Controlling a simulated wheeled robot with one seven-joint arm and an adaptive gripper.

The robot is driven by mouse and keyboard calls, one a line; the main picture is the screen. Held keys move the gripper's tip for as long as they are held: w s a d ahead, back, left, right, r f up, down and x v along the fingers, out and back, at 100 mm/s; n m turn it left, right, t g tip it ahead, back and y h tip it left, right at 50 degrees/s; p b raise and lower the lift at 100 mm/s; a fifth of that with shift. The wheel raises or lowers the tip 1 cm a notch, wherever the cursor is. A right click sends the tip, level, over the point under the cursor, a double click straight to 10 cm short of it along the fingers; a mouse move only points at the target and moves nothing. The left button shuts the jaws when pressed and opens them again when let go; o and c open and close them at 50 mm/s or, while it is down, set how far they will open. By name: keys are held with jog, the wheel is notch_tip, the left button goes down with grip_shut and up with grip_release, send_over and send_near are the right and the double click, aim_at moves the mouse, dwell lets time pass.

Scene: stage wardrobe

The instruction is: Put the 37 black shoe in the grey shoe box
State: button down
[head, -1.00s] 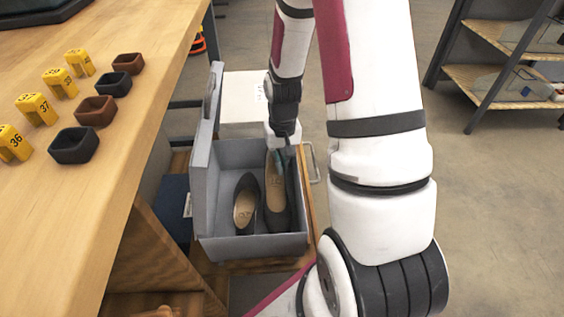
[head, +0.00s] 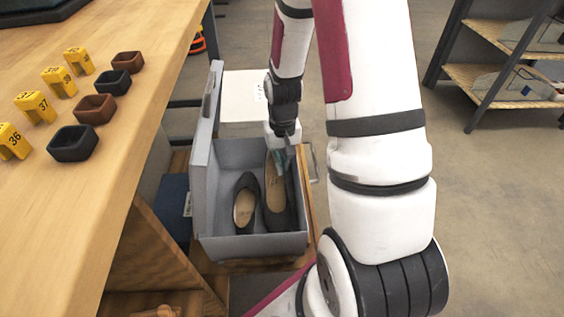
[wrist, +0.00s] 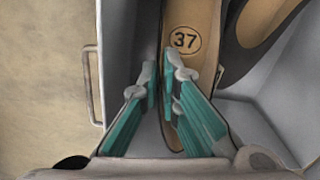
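The 37 black shoe (head: 277,205) is inside the grey shoe box (head: 272,246), on the right side, its toe toward me. Its tan insole with a round 37 mark shows in the wrist view (wrist: 184,40). My gripper (wrist: 161,82) reaches down into the box at the far end of this shoe. Its teal fingers are close together, one on each side of the shoe's side wall, and look shut on it. The tips are partly hidden in the head view. A second black shoe (head: 245,205) lies to the left in the box.
The box's lid (head: 203,155) stands open on the left. A white box (head: 245,95) is behind. The wooden table (head: 150,90) at left carries yellow number markers (head: 36,107) and small trays (head: 95,108). A metal handle (wrist: 91,85) is beside the box.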

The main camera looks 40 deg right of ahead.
jog(key=shift+f, duration=0.3)
jog(key=c, duration=1.7)
grip_release()
jog(key=shift+r, duration=0.1)
